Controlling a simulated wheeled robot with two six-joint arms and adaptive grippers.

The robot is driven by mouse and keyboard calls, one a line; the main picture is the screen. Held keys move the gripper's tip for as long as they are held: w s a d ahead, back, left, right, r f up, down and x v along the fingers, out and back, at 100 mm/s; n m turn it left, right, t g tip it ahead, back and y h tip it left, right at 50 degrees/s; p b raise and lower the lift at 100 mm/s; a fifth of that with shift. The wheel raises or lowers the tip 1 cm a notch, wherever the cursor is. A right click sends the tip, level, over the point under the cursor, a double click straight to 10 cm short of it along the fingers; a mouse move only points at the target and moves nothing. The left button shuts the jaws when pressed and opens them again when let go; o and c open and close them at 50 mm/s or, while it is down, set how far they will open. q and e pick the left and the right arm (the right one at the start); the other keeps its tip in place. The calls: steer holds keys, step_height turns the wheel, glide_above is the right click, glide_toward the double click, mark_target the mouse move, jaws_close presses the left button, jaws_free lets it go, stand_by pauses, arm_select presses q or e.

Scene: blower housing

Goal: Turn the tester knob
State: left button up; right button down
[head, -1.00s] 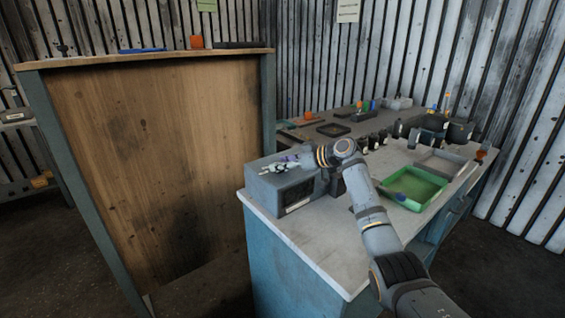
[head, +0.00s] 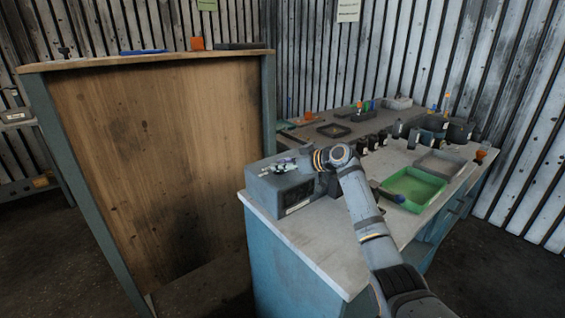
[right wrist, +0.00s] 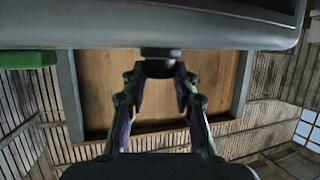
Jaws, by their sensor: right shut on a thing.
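The tester is a grey box (head: 275,196) with a dark front. It stands at the near left corner of the workbench. My right gripper (head: 283,168) is at the top of the box in the head view. In the right wrist view a dark round knob (right wrist: 160,66) sticks out of the grey tester body (right wrist: 160,32). The fingertips of my right gripper (right wrist: 160,76) are at both sides of the knob, shut on it. The head view is too small to show the knob between the fingers. My left gripper is not in view.
A green tray (head: 428,205) and a grey tray (head: 463,164) lie on the bench (head: 312,233), right of my arm. Several dark bottles stand behind them. A tall wooden cabinet (head: 160,150) is close on the left.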

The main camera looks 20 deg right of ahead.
steer(key=m+h+p, duration=0.1)
steer(key=h+p, duration=0.1)
steer(key=m+t+h+p, duration=0.1)
steer(key=m+h+p, duration=0.1)
steer(key=p, duration=0.1)
steer(key=a+m+t+h+p, duration=0.1)
steer(key=m+h+p, duration=0.1)
steer(key=p, duration=0.1)
steer(key=shift+s+r, duration=0.15)
steer(key=shift+r, duration=0.1)
steer(key=shift+f+m+h+p, duration=0.15)
steer(key=shift+m+h+p, duration=0.5)
steer(key=shift+p, duration=0.15)
steer(key=shift+f+m+h+p, duration=0.15)
steer(key=shift+m+h+p, duration=0.45)
steer(key=shift+p, duration=0.2)
steer(key=c, duration=1)
jaws_free()
steer(key=shift+c, duration=0.2)
steer(key=v, duration=1.2)
steer(key=shift+f, duration=0.25)
